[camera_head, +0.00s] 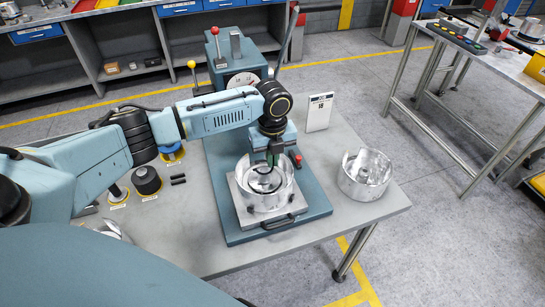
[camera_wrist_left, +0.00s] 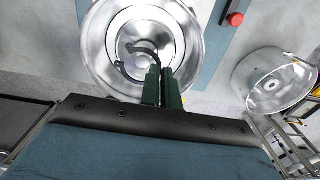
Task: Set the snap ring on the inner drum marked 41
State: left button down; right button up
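My left gripper (camera_head: 274,158) is over the metal drum (camera_head: 247,200) on the press plate. In the left wrist view its two dark green fingers (camera_wrist_left: 160,78) are close together on the end of a thin dark snap ring (camera_wrist_left: 150,46). The ring is an open C and lies over the inner part of the drum (camera_wrist_left: 97,45). I cannot tell whether it touches the drum. A second metal drum (camera_head: 365,178) stands on the table to the right, also in the left wrist view (camera_wrist_left: 272,82). No 41 is legible on either drum. My right gripper is not in view.
The blue press (camera_head: 236,70) with levers stands behind the drum. A white card (camera_head: 319,112) stands to its right, and a red button (camera_head: 297,160) is beside the plate. Dark cylinders (camera_head: 147,181) stand left. The table's right front corner (camera_head: 385,208) is clear.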

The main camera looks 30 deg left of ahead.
pick_arm(q)
jog(key=shift+p, duration=0.4)
dwell(0.3)
jog(key=c, duration=1.6)
grip_release()
jog(key=shift+o, duration=0.2)
notch_tip(320, 180, up, 3)
jog(key=p, duration=0.3)
jog(key=shift+f, duration=0.15)
jog(key=shift+r, duration=0.85)
notch_tip(320, 180, up, 5)
jog(key=shift+f, duration=0.2)
